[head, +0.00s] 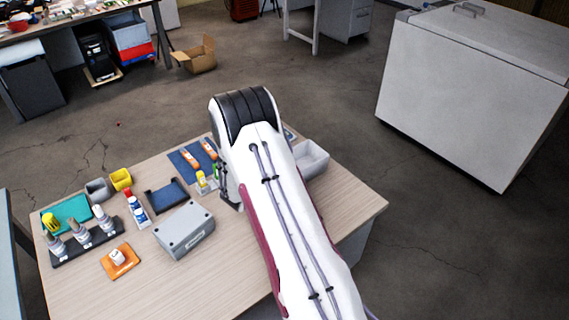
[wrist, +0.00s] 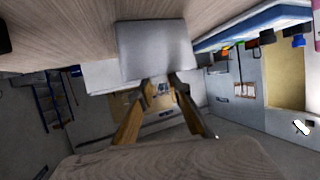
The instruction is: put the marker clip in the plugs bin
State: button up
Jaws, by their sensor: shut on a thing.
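In the head view my arm hides most of my gripper; a dark part of it (head: 230,190) shows at the arm's left edge, low over the table. In the wrist view the two fingers of my gripper (wrist: 161,86) close in on a small greyish thing between their tips, which fits the marker clip but is too small to make out. A pale open bin (head: 312,160) stands at the table's right, just right of my arm and partly hidden by it; no label is readable, so I cannot confirm it is the plugs bin.
A grey box (head: 184,231) sits mid-table, left of my arm. A blue mat (head: 180,165) with orange tools, a dark tray (head: 166,195), a small grey bin (head: 99,189), a yellow bin (head: 120,180) and a black rack (head: 88,243) fill the left. The right front corner is clear.

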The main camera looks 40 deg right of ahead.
jog(key=o, duration=0.8)
jog(key=shift+r, duration=0.15)
jog(key=shift+r, duration=0.5)
jog(key=v, duration=1.2)
